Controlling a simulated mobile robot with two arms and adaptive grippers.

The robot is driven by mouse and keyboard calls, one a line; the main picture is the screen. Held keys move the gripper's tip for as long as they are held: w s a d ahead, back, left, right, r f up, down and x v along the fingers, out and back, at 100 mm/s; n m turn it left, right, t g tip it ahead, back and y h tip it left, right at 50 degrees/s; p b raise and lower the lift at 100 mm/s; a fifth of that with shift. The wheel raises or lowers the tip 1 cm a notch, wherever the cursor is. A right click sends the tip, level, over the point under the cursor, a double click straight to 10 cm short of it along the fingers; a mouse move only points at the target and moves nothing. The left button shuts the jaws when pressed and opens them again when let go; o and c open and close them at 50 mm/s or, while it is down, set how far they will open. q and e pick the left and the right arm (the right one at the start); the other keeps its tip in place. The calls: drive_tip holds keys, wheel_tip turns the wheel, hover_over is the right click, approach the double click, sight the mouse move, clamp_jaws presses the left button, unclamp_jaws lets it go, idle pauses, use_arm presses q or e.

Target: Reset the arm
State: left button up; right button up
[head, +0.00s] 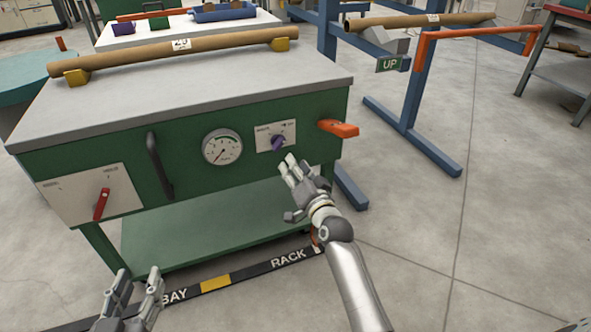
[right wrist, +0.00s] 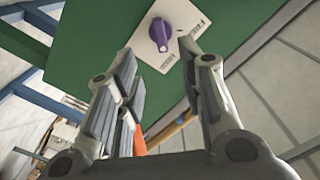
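My right gripper (head: 292,190) is open and empty in front of the green bench, just below the purple knob (head: 278,143) on its white plate. In the right wrist view the purple knob (right wrist: 160,33) lies ahead of the open fingers (right wrist: 158,60), apart from them. An orange lever (head: 338,128) sticks out at the bench's right end. A red lever (head: 101,204) sits on a white plate at the bench's left. My left gripper (head: 138,286) is open and empty at bottom left.
A dial gauge (head: 222,147) and a black handle (head: 159,165) are on the bench front. A long brown tube (head: 180,47) rests on yellow blocks on the bench top (head: 190,95). Another tube (head: 420,22) lies on the blue rack. Floor at the right is open.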

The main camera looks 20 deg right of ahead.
drive_tip(key=shift+s, duration=0.1)
idle(0.3)
